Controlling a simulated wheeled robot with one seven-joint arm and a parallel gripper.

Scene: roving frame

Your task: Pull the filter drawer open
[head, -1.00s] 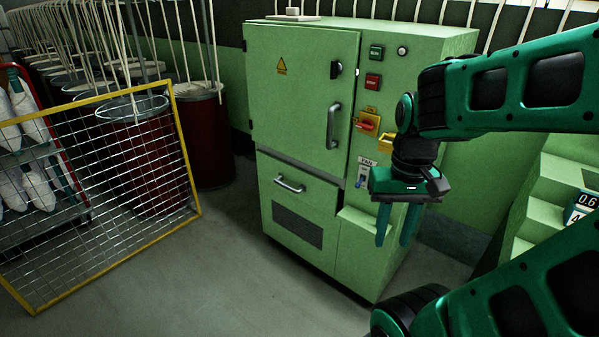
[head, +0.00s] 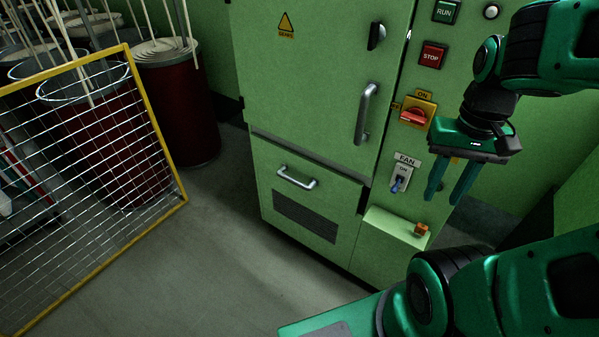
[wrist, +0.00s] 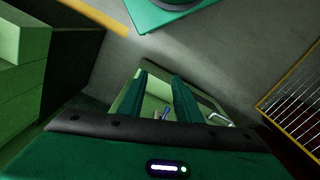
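The filter drawer (head: 346,231) is the lower left front of the green cabinet, with a dark louvred panel and a silver bar handle (head: 297,178). Its front looks flush with the cabinet, so it appears shut. The handle also shows in the wrist view (wrist: 221,119), at the right. My gripper (head: 449,194) points down in front of the cabinet's right-hand control strip, right of the drawer and higher than its handle. Its two fingers are apart with nothing between them. The fingers also show in the wrist view (wrist: 155,98).
Above the drawer is a cabinet door (head: 320,75) with a vertical handle (head: 367,112). The control strip has a red rotary switch (head: 414,116) and a fan switch (head: 398,180). A yellow-framed mesh panel (head: 150,110) stands left, before dark red cans (head: 182,115). Floor before the drawer is clear.

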